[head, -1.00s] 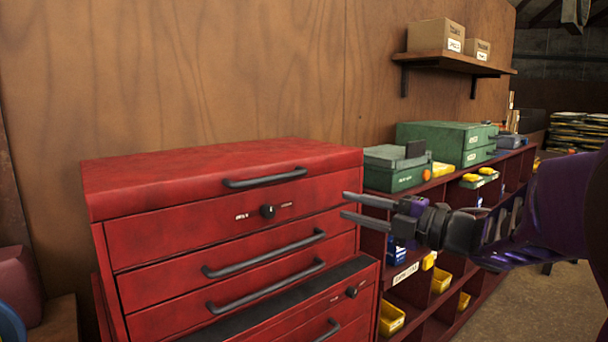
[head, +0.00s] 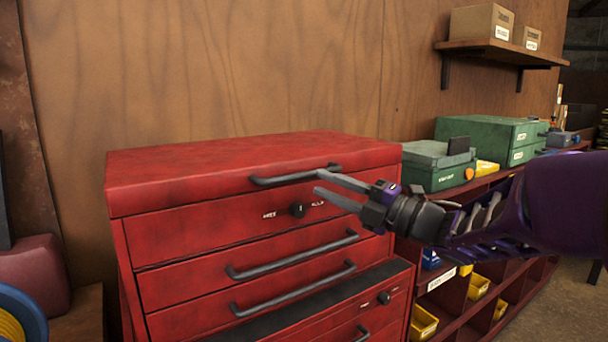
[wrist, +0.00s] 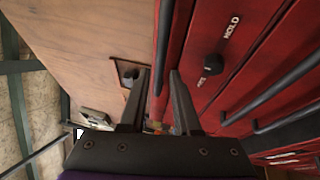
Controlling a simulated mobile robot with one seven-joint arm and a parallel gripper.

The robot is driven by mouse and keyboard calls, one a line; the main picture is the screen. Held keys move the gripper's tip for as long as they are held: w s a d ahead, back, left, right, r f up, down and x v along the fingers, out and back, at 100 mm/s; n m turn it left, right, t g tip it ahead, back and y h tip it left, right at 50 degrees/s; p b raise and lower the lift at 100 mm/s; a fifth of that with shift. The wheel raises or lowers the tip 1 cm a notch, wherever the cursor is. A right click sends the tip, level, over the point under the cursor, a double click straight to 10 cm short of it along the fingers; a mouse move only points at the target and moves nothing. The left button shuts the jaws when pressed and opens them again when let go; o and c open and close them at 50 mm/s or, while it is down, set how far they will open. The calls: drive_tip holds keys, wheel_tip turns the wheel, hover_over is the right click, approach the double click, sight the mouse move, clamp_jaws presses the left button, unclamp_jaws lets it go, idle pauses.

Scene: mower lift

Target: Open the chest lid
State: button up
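The red chest (head: 220,222) stands against the wall with its lid (head: 240,155) down. A dark bar handle (head: 290,177) runs along the lid's front edge. Below it is a black knob (head: 298,209) between two small labels; the knob (wrist: 211,63) also shows in the wrist view, near the word HOLD. My gripper (head: 323,182) is open and empty, reaching in from the right at the handle's right end. In the wrist view the handle (wrist: 163,40) lines up with the gap between my fingers (wrist: 158,74); I cannot tell whether it lies between them.
Drawer handles (head: 295,256) stick out below the lid. A low shelf with yellow bins (head: 423,323) and green boxes (head: 440,168) stands at the right. A wall shelf (head: 500,50) hangs above it. A blue reel (head: 22,312) is at lower left. The space above the lid is clear.

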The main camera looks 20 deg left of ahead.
sight(307, 177)
drive_tip(key=x, duration=0.5)
drive_tip(key=shift+w+a+r, duration=0.1)
drive_tip(key=shift+a, duration=0.25)
clamp_jaws()
idle(1.1)
